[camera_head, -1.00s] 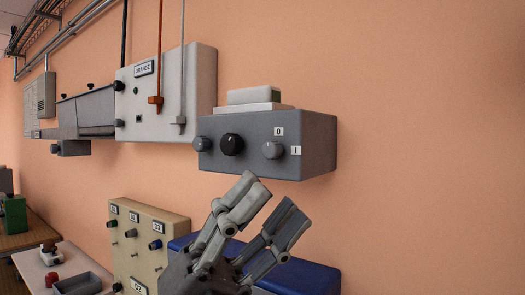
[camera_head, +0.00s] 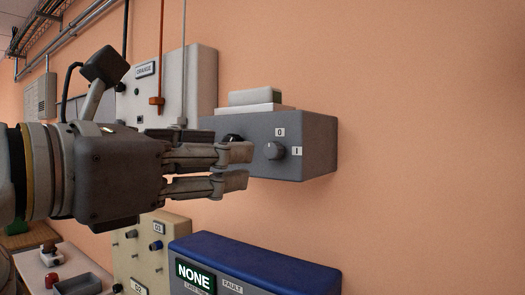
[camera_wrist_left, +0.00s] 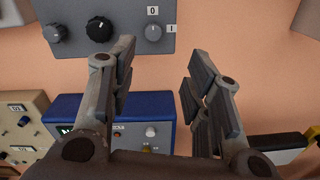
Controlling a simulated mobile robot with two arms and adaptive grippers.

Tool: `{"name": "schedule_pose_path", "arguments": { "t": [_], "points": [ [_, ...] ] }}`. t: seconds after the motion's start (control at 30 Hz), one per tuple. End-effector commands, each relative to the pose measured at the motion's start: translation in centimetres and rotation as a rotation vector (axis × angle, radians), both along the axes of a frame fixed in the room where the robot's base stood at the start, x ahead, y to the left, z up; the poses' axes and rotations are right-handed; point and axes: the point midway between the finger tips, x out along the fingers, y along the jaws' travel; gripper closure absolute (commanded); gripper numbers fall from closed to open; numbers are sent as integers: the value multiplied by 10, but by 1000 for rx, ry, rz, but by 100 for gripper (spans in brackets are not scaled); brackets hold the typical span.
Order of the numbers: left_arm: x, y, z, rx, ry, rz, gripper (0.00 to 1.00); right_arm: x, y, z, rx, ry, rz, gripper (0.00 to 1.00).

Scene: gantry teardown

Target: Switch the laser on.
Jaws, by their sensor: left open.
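A grey box (camera_head: 310,140) on the wall carries a grey rotary knob (camera_head: 273,151) with a 0 label above it and an I label to its right. The knob's mark appears to point up toward 0. In the left wrist view this knob (camera_wrist_left: 153,32) is at the top, with a black knob (camera_wrist_left: 99,28) and another grey knob (camera_wrist_left: 53,33) to its left. My left gripper (camera_head: 248,168) is open and empty, pointing right, left of and slightly below the 0/I knob in the head view. My right gripper is out of view.
A blue box (camera_head: 255,258) with a display reading NONE stands below. A beige panel (camera_head: 172,232) with knobs is left of it. The wall at right is bare.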

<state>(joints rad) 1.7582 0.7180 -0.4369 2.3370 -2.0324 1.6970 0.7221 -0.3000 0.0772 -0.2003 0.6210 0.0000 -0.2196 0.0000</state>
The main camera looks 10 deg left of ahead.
Motion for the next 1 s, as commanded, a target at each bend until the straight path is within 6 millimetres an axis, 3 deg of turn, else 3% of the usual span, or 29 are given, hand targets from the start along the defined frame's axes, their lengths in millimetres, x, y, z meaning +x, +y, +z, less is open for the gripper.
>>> {"name": "schedule_pose_path", "arguments": {
  "t": [0.17,0.7,1.0],
  "points": [
    [7,4,6,-5,-8,37,55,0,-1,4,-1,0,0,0],
    [90,-31,6,-4,-6,31,55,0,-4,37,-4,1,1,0],
    [99,-35,4,-4,-9,31,55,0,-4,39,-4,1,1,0]
  ]
}}
